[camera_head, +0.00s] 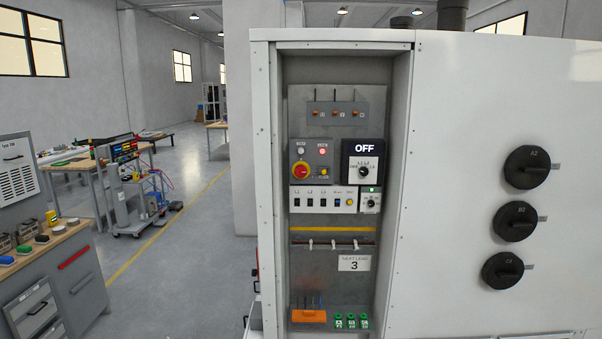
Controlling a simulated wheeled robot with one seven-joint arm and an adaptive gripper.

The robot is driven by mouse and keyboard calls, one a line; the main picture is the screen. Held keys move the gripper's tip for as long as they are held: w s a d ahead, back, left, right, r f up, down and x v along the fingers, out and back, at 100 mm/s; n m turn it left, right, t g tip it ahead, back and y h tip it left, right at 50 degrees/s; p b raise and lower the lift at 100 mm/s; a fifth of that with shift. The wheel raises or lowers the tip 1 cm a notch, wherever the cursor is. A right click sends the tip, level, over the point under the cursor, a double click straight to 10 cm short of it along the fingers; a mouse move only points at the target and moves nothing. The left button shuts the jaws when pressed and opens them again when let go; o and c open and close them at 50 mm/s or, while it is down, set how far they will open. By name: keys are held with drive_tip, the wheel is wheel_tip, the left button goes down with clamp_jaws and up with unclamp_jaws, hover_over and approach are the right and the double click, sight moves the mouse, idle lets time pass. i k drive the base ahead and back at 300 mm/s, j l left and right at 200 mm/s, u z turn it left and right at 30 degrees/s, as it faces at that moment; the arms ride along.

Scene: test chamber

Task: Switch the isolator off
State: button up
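A red rotary handle on a yellow plate (301,169), with the look of an isolator switch, sits on a grey panel inside the open cabinet bay. Its exact angle is too small to read. A pale lamp (301,151) is above it and a red-lit lamp (322,152) is to the right. To the right of that panel, a black display (364,147) reads "OFF" above a white plate with a black knob (362,172). I cannot tell for sure which one is called the isolator. My gripper is not in view.
A row of small switches (323,199) is below. A "Next lead 3" label (354,263), orange holder (308,316) and green blocks (351,321) are lower. Large black knobs (515,221) protrude from the right cabinet face. A workbench (62,248) stands left; the floor between is clear.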

sight(300, 171)
drive_tip(key=i+j, duration=0.1)
drive_tip(key=j, duration=0.35)
drive_tip(key=i+j, duration=0.15)
drive_tip(key=j, duration=0.25)
drive_tip(key=i+j, duration=0.1)
drive_tip(key=j, duration=0.35)
drive_tip(key=i+j, duration=0.1)
drive_tip(key=j, duration=0.35)
